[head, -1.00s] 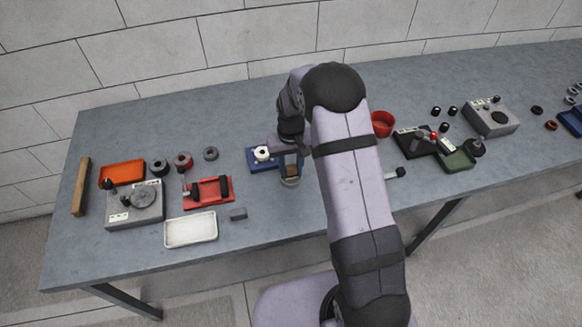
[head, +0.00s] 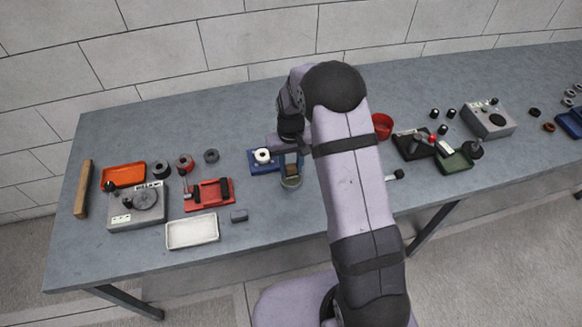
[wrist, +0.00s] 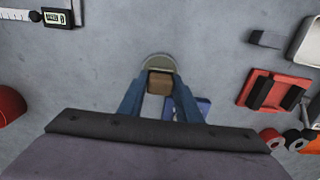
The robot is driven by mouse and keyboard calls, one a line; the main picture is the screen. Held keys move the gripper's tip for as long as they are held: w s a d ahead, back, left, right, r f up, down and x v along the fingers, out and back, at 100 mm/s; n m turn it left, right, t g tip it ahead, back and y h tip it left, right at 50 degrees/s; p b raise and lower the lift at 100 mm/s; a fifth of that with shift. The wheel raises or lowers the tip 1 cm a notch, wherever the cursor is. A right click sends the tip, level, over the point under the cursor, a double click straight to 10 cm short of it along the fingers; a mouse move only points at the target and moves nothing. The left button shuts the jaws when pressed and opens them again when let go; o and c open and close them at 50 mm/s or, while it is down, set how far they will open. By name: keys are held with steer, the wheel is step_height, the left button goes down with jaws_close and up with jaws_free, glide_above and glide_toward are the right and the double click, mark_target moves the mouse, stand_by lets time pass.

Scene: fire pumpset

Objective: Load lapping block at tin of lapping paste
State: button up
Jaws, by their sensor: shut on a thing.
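The lapping block (wrist: 160,82) is a small brown block between the blue fingers of my gripper (wrist: 159,90). My gripper is shut on it. In the head view the block (head: 291,170) shows between the fingertips of my gripper (head: 291,165). The tin of lapping paste (head: 291,184) is a small round grey-green tin directly under and beside the block. In the wrist view the tin's far rim (wrist: 158,60) shows beyond the block, and the rest is hidden. I cannot tell whether the block touches the tin or its paste.
A blue tray (head: 257,167) with a white ring stands close to the left of the tin. A red bowl (head: 382,124) is to the right behind my arm. A red holder (head: 209,195), a grey block (head: 239,216) and a white tray (head: 192,231) stand farther left.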

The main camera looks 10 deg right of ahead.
mark_target(292, 168)
steer(key=shift+r+p, duration=1.75)
steer(key=shift+r, duration=0.8)
steer(key=shift+f, duration=0.1)
steer(key=shift+s+f, duration=0.2)
steer(key=shift+s, duration=0.1)
steer(key=s+r, duration=0.3)
steer(key=s, duration=0.7)
steer(key=shift+w+r, duration=0.35)
steer(key=shift+r, duration=0.55)
steer(key=shift+w+r, duration=0.3)
steer(key=shift+r, duration=0.6)
